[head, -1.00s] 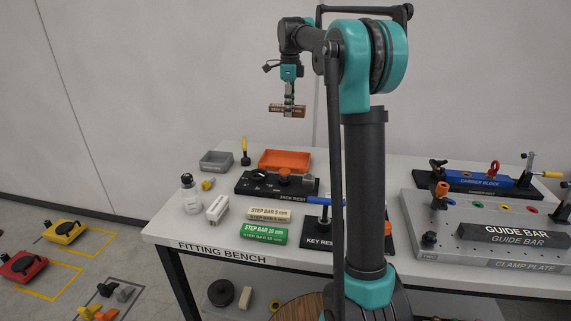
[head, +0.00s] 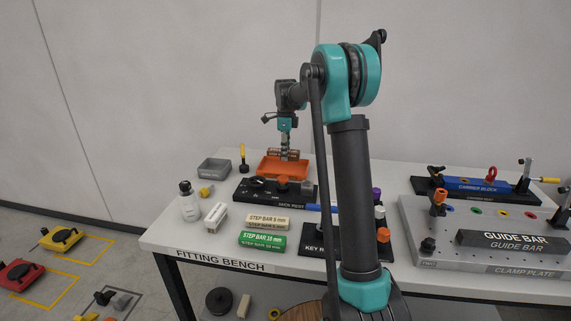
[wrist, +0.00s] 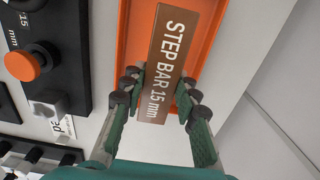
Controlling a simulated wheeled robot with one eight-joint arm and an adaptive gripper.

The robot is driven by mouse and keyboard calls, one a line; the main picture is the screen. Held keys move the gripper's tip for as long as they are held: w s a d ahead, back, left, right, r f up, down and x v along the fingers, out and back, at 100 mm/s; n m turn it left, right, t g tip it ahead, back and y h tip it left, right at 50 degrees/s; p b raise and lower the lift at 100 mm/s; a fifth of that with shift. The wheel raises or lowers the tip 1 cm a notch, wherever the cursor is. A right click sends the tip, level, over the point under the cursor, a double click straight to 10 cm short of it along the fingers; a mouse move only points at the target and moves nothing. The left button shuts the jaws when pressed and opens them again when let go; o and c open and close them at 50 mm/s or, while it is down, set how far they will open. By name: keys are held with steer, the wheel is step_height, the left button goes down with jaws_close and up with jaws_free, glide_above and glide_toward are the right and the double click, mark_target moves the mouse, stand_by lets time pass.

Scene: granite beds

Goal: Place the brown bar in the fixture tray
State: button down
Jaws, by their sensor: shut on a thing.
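The brown bar (wrist: 166,62), lettered "STEP BAR 15 mm", is held between the fingers of my gripper (wrist: 158,98) in the wrist view. In the head view my gripper (head: 287,152) points down with the brown bar (head: 284,155) level across it. An orange tray (head: 268,169) sits at the back of the bench, directly under the bar. The orange tray (wrist: 128,48) also fills the area behind the bar in the wrist view. I cannot tell whether the bar touches the tray. No tray here carries a readable "fixture" label.
A grey tray (head: 213,169) stands left of the orange one. The black jack rest (head: 252,193) lies just in front. A cream step bar (head: 268,222) and a green step bar (head: 263,241) lie nearer the front edge. The clamp plate (head: 420,215) is at the right.

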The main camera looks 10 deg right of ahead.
mark_target(285, 170)
steer(key=shift+f, duration=2.55)
steer(key=shift+f, duration=0.1)
steer(key=c, duration=1.1)
jaws_free()
steer(key=shift+c, duration=0.2)
step_height(285, 170, up, 12)
steer(key=shift+r, duration=0.15)
